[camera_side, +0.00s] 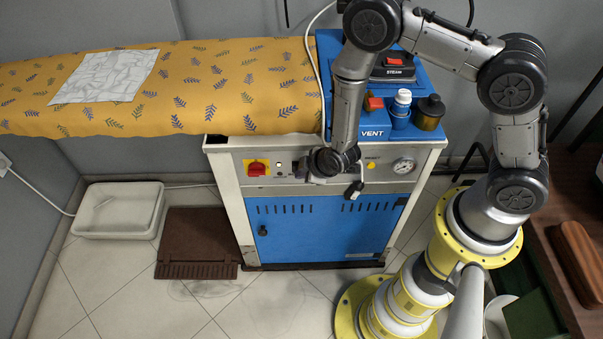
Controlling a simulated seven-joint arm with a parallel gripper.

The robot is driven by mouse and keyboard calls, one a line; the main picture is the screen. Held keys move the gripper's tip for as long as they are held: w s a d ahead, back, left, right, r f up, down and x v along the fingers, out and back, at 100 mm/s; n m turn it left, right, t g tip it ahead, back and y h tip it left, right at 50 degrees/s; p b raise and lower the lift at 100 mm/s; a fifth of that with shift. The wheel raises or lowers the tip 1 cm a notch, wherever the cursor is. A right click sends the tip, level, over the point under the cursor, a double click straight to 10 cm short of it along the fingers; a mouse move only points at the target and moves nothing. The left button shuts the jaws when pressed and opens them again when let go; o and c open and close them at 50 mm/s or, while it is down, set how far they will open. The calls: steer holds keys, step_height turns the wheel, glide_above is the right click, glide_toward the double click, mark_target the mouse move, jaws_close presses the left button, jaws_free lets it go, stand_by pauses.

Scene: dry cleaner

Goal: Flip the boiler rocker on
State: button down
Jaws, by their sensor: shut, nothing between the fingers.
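The blue and white boiler cabinet (325,232) stands in the middle, with a pale control panel (228,166) along its upper front. A red switch on a yellow plate (257,168) is at the panel's left, with a small white indicator (280,163) just right of it. My gripper (304,170) is shut and empty, low in front of the panel, right of the red switch. My wrist covers the panel's middle. I cannot make out a rocker labelled boiler, its position, or whether my fingertips touch the panel.
On top are a VENT box with a red switch (374,103), a STEAM unit (393,67), a white-capped bottle (401,104) and a dark jar (429,112). A gauge (403,166) is at the panel's right. A patterned ironing board (190,90) extends left.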

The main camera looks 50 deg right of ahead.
steer(key=shift+w+r, duration=0.1)
steer(key=shift+r, duration=0.65)
steer(key=shift+a, duration=0.1)
steer(key=s+a+r, duration=0.3)
steer(key=s+r, duration=0.5)
steer(key=shift+s+a+r, duration=0.15)
steer(key=shift+s+r, duration=0.1)
steer(key=shift+s, duration=0.15)
steer(key=shift+s+a+f, duration=0.1)
steer(key=shift+a+f, duration=0.05)
steer(key=shift+f, duration=0.55)
